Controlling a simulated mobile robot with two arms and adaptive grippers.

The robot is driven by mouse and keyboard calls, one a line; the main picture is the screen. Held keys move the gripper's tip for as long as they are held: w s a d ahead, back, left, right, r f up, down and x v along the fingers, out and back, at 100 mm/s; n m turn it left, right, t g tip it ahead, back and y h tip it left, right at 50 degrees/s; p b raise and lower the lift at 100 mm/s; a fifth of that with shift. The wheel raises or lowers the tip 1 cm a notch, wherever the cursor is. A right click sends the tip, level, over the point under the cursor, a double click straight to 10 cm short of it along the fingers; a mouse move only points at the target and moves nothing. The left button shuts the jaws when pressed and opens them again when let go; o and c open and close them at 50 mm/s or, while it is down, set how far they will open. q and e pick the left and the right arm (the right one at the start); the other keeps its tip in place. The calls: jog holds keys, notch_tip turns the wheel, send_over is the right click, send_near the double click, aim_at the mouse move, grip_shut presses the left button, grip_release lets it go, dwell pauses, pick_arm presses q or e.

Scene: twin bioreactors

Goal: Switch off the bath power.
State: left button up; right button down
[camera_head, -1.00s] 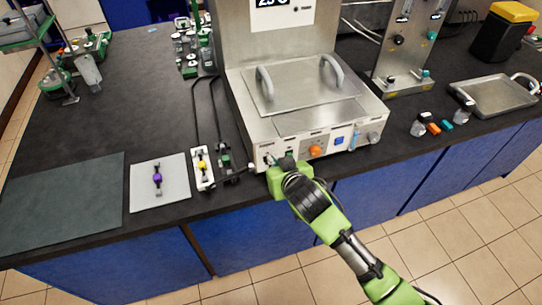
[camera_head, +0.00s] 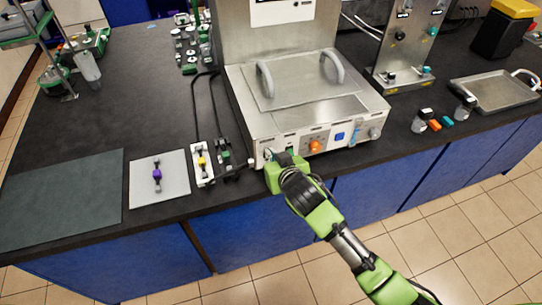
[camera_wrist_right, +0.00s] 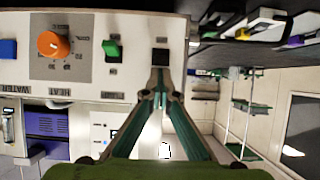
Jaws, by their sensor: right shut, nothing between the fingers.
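The bath (camera_head: 300,88) is a steel box with a two-handled lid and a front control panel (camera_head: 355,141). In the right wrist view the panel appears upside down, with a green switch (camera_wrist_right: 112,48) and a dark square (camera_wrist_right: 160,57) beside it. My right gripper (camera_head: 272,160) is at the panel's left end. In the wrist view its closed fingertips (camera_wrist_right: 160,82) point at the dark square, very close to it; contact cannot be told. It holds nothing. The panel's small labels are unclear, so which control is the power switch is unclear. My left gripper is out of view.
An orange knob (camera_head: 315,146) and a blue button (camera_head: 340,137) sit farther right on the panel. A white rack (camera_head: 201,165) and a pale mat (camera_head: 160,179) lie left of the bath. Small bottles (camera_head: 421,121) and a metal tray (camera_head: 494,92) stand to the right.

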pick_arm(q)
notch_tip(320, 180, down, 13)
jog(key=b, duration=1.2)
pick_arm(e)
jog(key=t, duration=0.1)
jog(key=s+f+t+y, duration=0.1)
jog(key=t, duration=0.1)
jog(key=f+t, duration=0.1)
jog(key=shift+s+d+f+t+y, duration=0.15)
jog(key=shift+d+t+y, duration=0.15)
jog(key=shift+t, duration=0.1)
